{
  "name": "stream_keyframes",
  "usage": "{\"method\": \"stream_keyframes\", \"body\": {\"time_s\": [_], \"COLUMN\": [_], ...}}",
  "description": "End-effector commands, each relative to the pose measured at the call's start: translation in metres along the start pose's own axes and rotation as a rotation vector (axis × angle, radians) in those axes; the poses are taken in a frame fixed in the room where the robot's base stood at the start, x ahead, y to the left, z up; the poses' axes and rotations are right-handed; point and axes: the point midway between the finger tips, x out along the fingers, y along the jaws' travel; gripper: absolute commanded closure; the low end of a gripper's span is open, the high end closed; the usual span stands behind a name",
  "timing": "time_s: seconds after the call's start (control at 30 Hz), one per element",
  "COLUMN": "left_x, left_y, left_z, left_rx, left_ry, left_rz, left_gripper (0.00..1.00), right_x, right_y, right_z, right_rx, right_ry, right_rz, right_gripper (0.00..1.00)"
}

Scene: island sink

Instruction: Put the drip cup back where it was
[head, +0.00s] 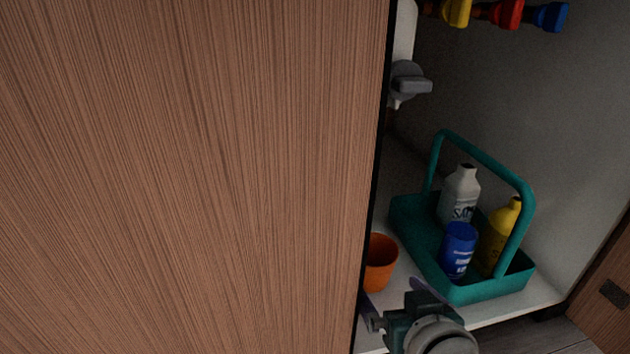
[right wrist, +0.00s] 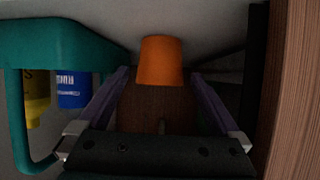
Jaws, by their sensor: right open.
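The orange drip cup (head: 380,263) stands on the pale cabinet floor, partly hidden by the wooden panel's edge in the head view. In the right wrist view the cup (right wrist: 160,60) is centred ahead, near the tips of the two purple fingers. My right gripper (head: 396,296) is open, low in the cabinet opening, its fingers pointing toward the cup. I cannot tell whether a finger touches the cup. Above it in the head view, a grey valve or drain fitting (head: 408,80) hangs on a pipe. My left gripper is not in view.
A teal caddy (head: 480,291) with white, blue and yellow containers stands right of the cup. A large wooden panel (head: 190,180) fills the left and borders the opening closely. Yellow, red and blue valve handles (head: 505,14) sit high on the wall.

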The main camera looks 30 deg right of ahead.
Motion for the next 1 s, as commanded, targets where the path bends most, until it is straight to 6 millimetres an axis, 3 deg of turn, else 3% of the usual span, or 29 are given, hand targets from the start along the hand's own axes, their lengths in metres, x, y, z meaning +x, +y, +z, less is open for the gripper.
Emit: {"method": "stream_keyframes", "body": {"time_s": [0.1,0.37,0.57,0.63,0.73,0.9,1.0], "left_x": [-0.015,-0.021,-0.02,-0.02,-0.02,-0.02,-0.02], "left_y": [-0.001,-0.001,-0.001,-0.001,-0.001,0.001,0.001], "left_z": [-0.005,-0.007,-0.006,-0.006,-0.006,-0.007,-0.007], "left_rx": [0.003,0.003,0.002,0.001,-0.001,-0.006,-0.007], "left_ry": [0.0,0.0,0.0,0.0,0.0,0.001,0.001], "left_rz": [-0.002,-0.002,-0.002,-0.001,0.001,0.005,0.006], "left_gripper": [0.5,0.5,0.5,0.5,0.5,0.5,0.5], "right_x": [-0.027,-0.051,-0.077,-0.097,-0.132,-0.192,-0.218], "right_y": [0.0,0.002,0.031,0.042,0.042,0.016,0.001], "right_z": [-0.003,-0.004,-0.025,-0.024,-0.017,-0.013,-0.016], "right_rx": [0.001,0.003,-0.003,-0.028,-0.093,-0.26,-0.352], "right_ry": [-0.003,0.003,-0.082,-0.204,-0.423,-0.696,-0.758], "right_rz": [0.0,0.021,0.225,0.284,0.261,-0.002,-0.158], "right_gripper": [0.0,0.0,0.0,0.0,0.0,0.0,0.0]}}
